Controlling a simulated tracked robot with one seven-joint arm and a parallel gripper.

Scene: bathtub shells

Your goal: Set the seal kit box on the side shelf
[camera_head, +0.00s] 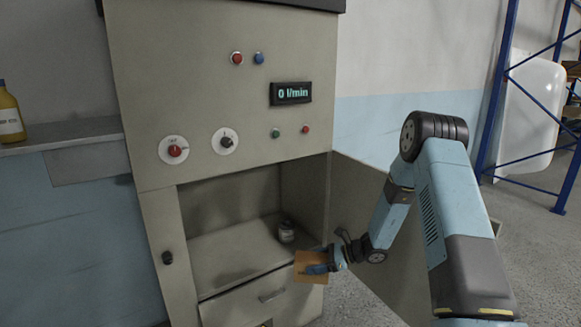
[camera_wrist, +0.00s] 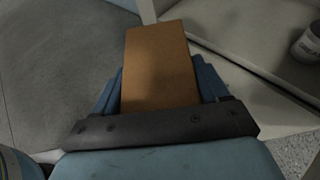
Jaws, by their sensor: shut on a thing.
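The seal kit box, a plain brown box (camera_head: 311,268), is in my gripper (camera_head: 318,268). In the wrist view the box (camera_wrist: 159,65) stands out between the two blue fingers of my gripper (camera_wrist: 160,90), with a finger close on each side. In the head view the box is in front of the open cabinet compartment, near its lower right front edge. The side shelf (camera_head: 60,132) is a grey ledge at the left of the cabinet, with a yellow bottle (camera_head: 9,114) on its left part. Part of the shelf is outside the picture.
The cabinet door (camera_head: 380,245) stands open to the right, partly behind my arm. A small labelled container (camera_head: 286,232) stands inside the compartment, and a drawer (camera_head: 262,297) is below. Knobs stick out from the cabinet front (camera_head: 200,90). The shelf right of the bottle is clear.

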